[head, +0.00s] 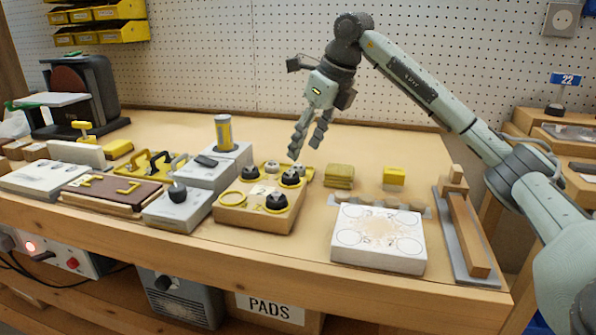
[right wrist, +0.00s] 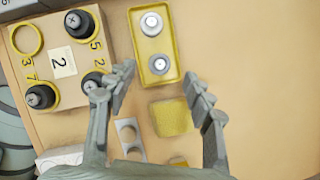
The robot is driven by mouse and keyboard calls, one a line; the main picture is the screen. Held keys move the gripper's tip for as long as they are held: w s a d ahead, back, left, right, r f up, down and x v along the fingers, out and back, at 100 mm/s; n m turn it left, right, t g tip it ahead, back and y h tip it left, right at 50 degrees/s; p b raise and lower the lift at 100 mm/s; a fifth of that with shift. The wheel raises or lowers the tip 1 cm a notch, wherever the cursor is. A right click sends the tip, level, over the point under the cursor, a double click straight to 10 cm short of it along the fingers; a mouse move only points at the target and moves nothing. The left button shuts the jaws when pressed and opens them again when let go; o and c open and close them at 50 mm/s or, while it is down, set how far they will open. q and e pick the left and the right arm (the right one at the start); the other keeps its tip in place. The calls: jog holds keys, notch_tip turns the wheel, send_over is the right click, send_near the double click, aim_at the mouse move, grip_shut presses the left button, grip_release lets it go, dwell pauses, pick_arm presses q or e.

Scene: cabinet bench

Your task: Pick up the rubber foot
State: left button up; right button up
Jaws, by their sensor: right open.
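A wooden block (head: 256,222) holds several black round knob-like pieces with metal centres, which look like rubber feet. One black foot (head: 277,202) sits at its front right in the head view; it also shows in the right wrist view (right wrist: 40,96). Another black foot (right wrist: 95,82) is beside my right gripper's left finger, partly covered by it. My right gripper (head: 304,147) is open and empty, above the bench behind the block. In the right wrist view its fingertips (right wrist: 157,82) straddle the near end of a yellow tray (right wrist: 139,40), holding a pale round piece (right wrist: 159,64) and another (right wrist: 151,23).
Yellow sponges (head: 340,176) and a small yellow block (head: 394,177) lie right of the tray. A white marked slab (head: 378,238) is at the front. A grey box with a yellow cylinder (head: 223,132) stands left. Bare bench lies behind.

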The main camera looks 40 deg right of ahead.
aim_at(298, 164)
jog(key=x, duration=0.4)
jog(key=shift+w+f, duration=0.1)
jog(key=shift+f, duration=0.2)
jog(key=c, duration=1)
